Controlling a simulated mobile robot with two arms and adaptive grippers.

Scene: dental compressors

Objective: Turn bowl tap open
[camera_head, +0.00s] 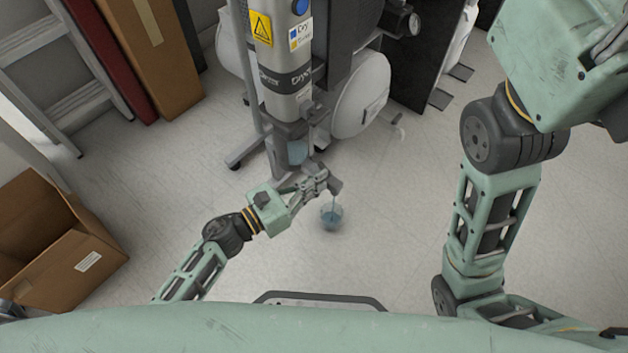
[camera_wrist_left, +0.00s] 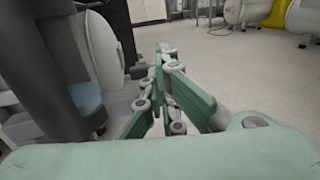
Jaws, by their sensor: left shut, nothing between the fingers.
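The bowl (camera_head: 297,152) with pale blue liquid hangs under the grey filter column of the compressor unit. It also shows at the left of the left wrist view (camera_wrist_left: 86,98). My left gripper (camera_head: 325,182) is shut with nothing in it, just below and right of the bowl in the head view. I cannot make out the tap; the gripper may cover it. A clear cup (camera_head: 331,216) with blue liquid stands on the floor below the fingertips. A thin blue stream seems to run down into it. My right arm is at the right; its gripper is not seen.
The compressor (camera_head: 362,95) with its white round tank stands behind the column. An open cardboard box (camera_head: 50,235) is at the left, with leaning panels (camera_head: 150,60) and a ladder behind. The floor right of the cup is clear.

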